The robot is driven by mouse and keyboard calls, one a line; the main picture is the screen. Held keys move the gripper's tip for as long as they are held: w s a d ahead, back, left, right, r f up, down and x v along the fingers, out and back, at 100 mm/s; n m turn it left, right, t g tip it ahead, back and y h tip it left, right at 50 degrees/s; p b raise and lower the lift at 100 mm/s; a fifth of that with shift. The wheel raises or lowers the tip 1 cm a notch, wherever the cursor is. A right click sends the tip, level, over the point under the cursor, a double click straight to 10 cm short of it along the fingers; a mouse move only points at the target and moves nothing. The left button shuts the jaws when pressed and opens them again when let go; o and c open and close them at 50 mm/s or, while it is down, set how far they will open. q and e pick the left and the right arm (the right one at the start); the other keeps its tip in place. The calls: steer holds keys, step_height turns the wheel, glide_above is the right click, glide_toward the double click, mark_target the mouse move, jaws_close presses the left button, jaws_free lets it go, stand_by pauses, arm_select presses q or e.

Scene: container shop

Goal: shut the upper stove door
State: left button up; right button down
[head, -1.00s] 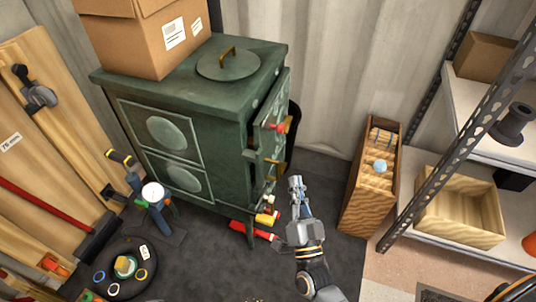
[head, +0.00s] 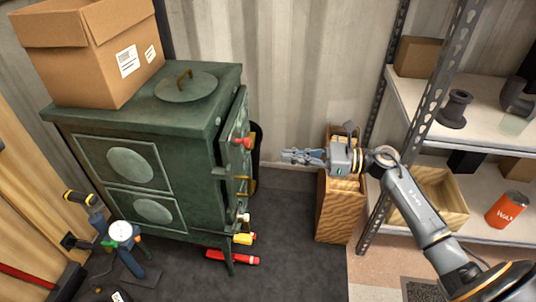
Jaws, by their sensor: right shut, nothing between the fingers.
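The dark green stove (head: 190,140) stands left of centre, with its door side facing right. The upper stove door (head: 238,120) is seen nearly edge-on and stands ajar, swung a little out from the body. A red knob (head: 243,142) shows at this door. My right gripper (head: 286,157) is shut and empty. It is to the right of the door, pointing left toward it, with a clear gap between them. My left gripper is not in view.
A cardboard box (head: 90,55) sits on the stove top. Red and yellow items (head: 232,257) lie by the stove's foot. A wooden box (head: 335,215) stands behind my right gripper. Metal shelving (head: 425,100) rises at the right. The dark floor between is clear.

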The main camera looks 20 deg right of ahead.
mark_target(228, 151)
steer(key=x, duration=1.3)
steer(key=shift+b+x, duration=0.35)
steer(key=shift+x, duration=0.8)
steer(key=shift+s+r, duration=0.15)
steer(key=shift+s, duration=0.05)
steer(key=shift+a, duration=0.1)
